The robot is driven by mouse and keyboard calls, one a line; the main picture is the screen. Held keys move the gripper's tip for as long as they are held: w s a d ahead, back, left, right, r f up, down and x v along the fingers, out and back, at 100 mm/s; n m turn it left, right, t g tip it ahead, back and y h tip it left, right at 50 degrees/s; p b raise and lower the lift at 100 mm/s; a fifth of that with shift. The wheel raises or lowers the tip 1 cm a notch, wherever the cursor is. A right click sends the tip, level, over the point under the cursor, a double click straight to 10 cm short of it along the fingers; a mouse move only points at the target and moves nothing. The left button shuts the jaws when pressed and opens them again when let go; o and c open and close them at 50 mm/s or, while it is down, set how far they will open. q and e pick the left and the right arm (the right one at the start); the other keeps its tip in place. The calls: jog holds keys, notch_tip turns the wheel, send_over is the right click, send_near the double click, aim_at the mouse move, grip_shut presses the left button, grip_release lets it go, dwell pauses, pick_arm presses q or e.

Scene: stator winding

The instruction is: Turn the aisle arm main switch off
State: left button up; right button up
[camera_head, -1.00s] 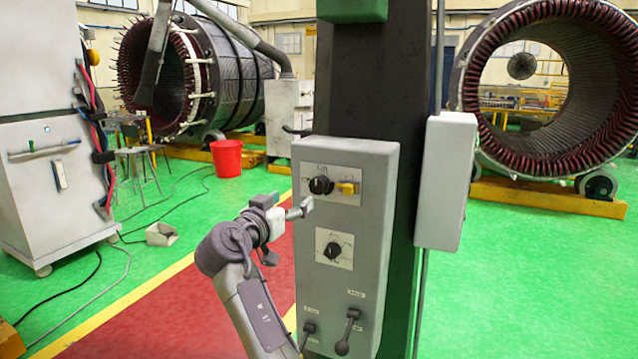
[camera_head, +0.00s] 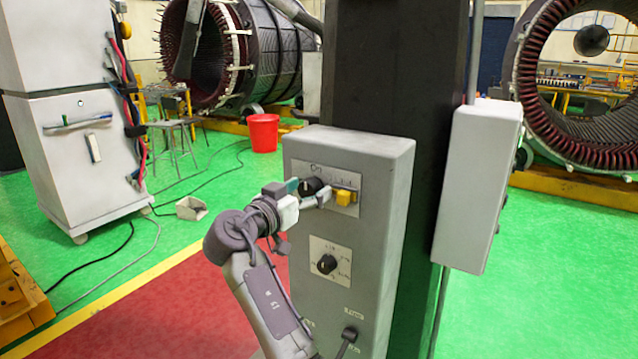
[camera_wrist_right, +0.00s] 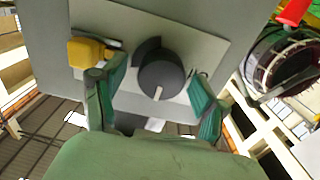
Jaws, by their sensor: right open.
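The grey control box (camera_head: 375,225) stands on the dark column. On its upper plate is a black round knob (camera_head: 312,187), with a yellow handle (camera_head: 345,196) to its right. My right gripper (camera_head: 308,193) is at the upper knob, coming from the left. In the right wrist view the black knob (camera_wrist_right: 160,75) with a white pointer mark lies between the two green fingertips of my open gripper (camera_wrist_right: 155,98); I see gaps on both sides. The yellow handle (camera_wrist_right: 88,51) is just beside the left finger. My left gripper is not in view.
A lower plate on the box has a second black knob (camera_head: 327,264), with a lever (camera_head: 348,338) beneath. A white box (camera_head: 476,185) is on the column's right. A red bucket (camera_head: 263,132) and a white cabinet (camera_head: 85,165) stand behind on the left.

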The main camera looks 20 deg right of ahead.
jog(key=shift+a+r, duration=0.1)
jog(key=shift+a, duration=0.1)
jog(key=shift+c, duration=0.2)
jog(key=c, duration=1.1)
jog(key=shift+n, duration=0.3)
jog(key=n, duration=0.3)
jog(key=n+p, duration=0.1)
jog(key=n, duration=0.4)
jog(key=shift+p, duration=0.35)
jog(key=n+p, duration=0.3)
jog(key=n, duration=0.2)
jog(key=shift+w, duration=0.1)
jog(key=shift+n+p, duration=1.4)
jog(key=shift+n, duration=0.7)
